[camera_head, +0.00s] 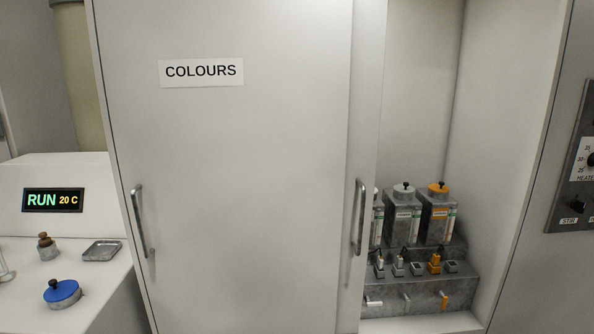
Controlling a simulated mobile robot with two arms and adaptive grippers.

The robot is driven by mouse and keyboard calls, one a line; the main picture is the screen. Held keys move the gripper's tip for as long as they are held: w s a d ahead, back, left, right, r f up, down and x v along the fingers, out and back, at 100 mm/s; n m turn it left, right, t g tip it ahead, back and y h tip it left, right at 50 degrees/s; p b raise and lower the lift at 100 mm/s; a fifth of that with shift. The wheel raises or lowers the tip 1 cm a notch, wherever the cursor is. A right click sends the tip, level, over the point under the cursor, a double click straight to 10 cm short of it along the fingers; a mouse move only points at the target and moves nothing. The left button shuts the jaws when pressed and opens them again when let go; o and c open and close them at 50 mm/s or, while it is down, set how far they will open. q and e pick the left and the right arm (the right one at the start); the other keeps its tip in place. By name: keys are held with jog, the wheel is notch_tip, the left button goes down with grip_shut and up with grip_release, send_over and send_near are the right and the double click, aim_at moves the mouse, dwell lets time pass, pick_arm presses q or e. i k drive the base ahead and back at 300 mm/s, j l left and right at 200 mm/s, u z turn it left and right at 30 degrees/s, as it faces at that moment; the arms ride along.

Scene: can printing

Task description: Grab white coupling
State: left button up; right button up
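Small couplings stand in a row on the grey stepped rack (420,288) inside the open right part of the cabinet. A pale coupling (398,262), which looks white or light grey, is near the left end of the row. Another pale, dark-topped coupling (380,265) stands left of it, close to the door edge. I cannot tell for sure which one is the white coupling. An orange coupling (434,262) stands to the right, between two low grey sockets. Neither of my grippers is in view.
The cabinet door (230,180) labelled COLOURS covers the left part; handles (359,217) show. Canisters with white (403,210) and orange (438,213) caps stand behind the row; another is partly hidden. Levers (443,300) stick out below. A bench with a blue-lidded pot (62,293) is left.

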aim_at(380, 265)
jog(key=l+u, duration=0.3)
jog(key=u, duration=0.15)
jog(key=l+u, duration=0.55)
jog(key=l, duration=0.35)
jog(key=k+l+u, duration=0.1)
jog(key=l, duration=0.3)
jog(key=k+l+u, duration=0.1)
jog(key=l, duration=0.3)
jog(key=k+l+u, duration=0.1)
jog(key=l, duration=0.35)
jog(key=k+l+u, duration=0.1)
jog(key=l, duration=0.3)
jog(key=k+l+u, duration=0.1)
jog(key=l, duration=0.3)
jog(key=k, duration=0.05)
